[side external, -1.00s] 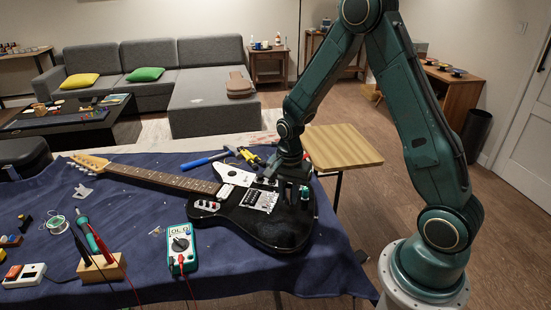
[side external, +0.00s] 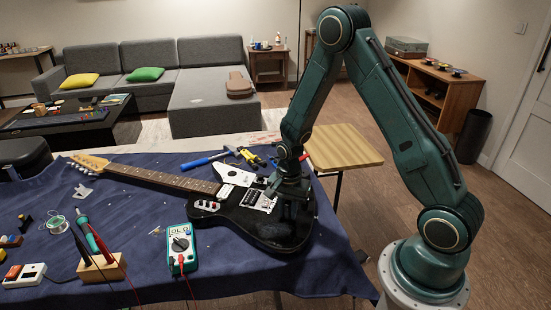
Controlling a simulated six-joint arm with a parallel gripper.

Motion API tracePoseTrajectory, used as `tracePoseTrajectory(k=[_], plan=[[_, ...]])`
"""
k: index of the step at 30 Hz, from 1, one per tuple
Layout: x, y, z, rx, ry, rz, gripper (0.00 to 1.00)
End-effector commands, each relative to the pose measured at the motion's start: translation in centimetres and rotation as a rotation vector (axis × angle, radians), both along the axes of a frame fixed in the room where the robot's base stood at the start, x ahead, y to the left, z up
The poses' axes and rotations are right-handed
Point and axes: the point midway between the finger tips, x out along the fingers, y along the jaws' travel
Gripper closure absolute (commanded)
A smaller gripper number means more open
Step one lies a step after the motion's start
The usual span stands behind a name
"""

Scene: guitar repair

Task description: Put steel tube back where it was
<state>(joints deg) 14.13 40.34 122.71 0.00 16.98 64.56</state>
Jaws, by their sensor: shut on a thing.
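My gripper (side external: 272,188) is low over the body of the black electric guitar (side external: 278,232), beside its silver bridge (side external: 257,201). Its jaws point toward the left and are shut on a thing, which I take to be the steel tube. The tube is too small or too hidden by the jaws to make out. The guitar lies flat on the blue cloth (side external: 140,240), its neck reaching to the upper left.
A multimeter (side external: 181,248) with red leads lies in front of the guitar. A soldering iron stands in a wooden block (side external: 101,268) at left. A wooden stool (side external: 343,147) stands beyond the table.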

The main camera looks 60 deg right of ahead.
Motion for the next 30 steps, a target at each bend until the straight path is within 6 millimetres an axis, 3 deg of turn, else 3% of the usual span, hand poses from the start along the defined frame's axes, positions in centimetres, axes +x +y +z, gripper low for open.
tracePoseTrajectory(k=[11, 12, 15, 30], plan=[[0.02, -0.01, -0.29, 0.0, 0.0, 0.0, 0.96], [0.02, -0.01, -0.34, 0.0, 0.0, 0.0, 0.76], [0.02, -0.01, -0.31, 0.0, 0.0, 0.0, 0.56], [0.04, -0.01, 0.23, -0.001, -0.002, 0.0, 0.56]])
